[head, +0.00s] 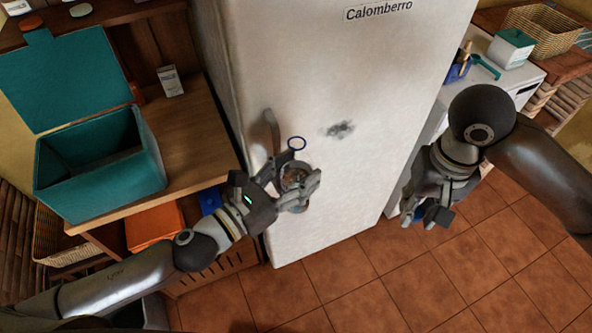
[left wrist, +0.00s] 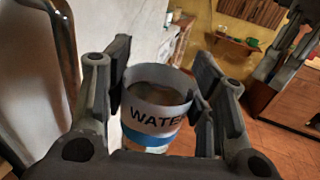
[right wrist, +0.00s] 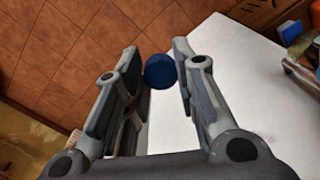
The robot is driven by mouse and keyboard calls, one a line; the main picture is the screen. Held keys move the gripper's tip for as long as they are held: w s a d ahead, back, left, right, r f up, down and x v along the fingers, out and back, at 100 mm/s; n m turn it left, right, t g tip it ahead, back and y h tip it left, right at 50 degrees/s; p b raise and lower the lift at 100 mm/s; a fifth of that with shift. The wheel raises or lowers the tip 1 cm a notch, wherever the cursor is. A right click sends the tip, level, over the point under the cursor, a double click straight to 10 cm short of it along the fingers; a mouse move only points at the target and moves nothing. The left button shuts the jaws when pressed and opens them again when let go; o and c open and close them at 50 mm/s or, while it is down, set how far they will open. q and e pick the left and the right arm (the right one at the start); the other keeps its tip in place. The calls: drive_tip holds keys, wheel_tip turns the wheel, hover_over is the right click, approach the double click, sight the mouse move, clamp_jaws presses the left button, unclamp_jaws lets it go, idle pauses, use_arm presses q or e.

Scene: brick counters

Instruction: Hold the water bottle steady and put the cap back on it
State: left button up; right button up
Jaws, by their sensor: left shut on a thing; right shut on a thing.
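The water bottle (left wrist: 157,112) is a pale cylinder with WATER lettering and a blue band. My left gripper (head: 302,190) is shut on it, with one finger on each side in the left wrist view. Its upper end shows no cap; its lower part is hidden by the gripper. In the head view the bottle (head: 294,175) shows partly between the fingers, in front of the fridge. My right gripper (head: 424,214) is shut on the round blue cap (right wrist: 160,71), held between its fingertips. The cap is well to the right of the bottle, apart from it.
The white fridge (head: 320,70) stands close behind my left gripper, its handle (head: 270,130) near it. An open teal box (head: 100,175) sits on the wooden counter at left. The tiled floor (head: 400,280) is clear.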

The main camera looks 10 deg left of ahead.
drive_tip(key=w+a+r, duration=0.3)
drive_tip(key=a+r, duration=0.2)
drive_tip(key=a, duration=0.1)
drive_tip(key=w+a+r, duration=0.3)
drive_tip(key=a+r, duration=0.1)
drive_tip(key=a, duration=0.2)
wheel_tip(320, 180, up, 10)
hover_over(296, 137)
drive_tip(key=shift+w+n, duration=0.1)
drive_tip(key=shift+n, duration=0.3)
drive_tip(key=shift+f, duration=2)
drive_tip(key=shift+f, duration=0.9)
